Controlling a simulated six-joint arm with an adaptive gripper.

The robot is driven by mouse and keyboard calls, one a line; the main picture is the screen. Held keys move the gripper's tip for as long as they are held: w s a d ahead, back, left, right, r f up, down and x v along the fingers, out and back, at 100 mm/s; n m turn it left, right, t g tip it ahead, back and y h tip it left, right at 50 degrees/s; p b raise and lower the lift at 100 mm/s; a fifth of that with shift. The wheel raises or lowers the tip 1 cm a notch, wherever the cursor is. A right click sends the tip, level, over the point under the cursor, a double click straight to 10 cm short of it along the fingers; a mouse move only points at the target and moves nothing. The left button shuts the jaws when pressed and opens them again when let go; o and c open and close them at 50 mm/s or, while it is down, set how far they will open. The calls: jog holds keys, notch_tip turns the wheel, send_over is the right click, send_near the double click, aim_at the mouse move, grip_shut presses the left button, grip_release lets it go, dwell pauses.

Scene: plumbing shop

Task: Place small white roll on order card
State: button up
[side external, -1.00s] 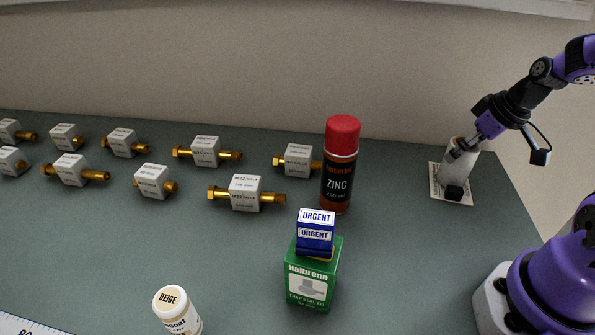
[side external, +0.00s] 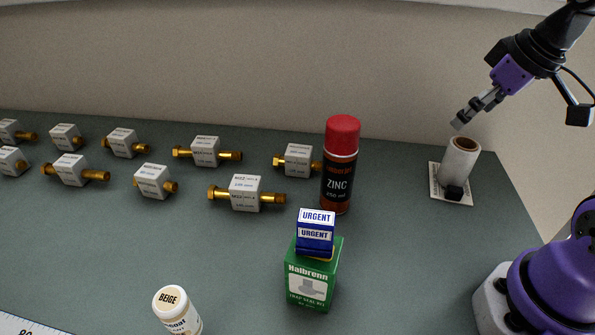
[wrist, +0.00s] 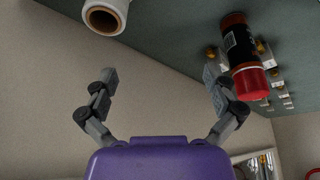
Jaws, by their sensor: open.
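The small white roll (side external: 459,160) stands upright on the order card (side external: 437,181) at the right end of the bench, its brown core facing up. The card cannot be made out in the wrist view.
A red-capped zinc can (side external: 341,165) stands left of the card. A green box (side external: 313,277) carries a blue URGENT box (side external: 315,232). A beige-labelled bottle (side external: 177,311) stands in front. Several tagged brass fittings (side external: 246,193) lie left. Bench between can and card is clear.

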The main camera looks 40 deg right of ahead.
jog(key=s+a+t, duration=0.1)
jog(key=a, duration=0.8)
jog(key=shift+s+f, duration=0.3)
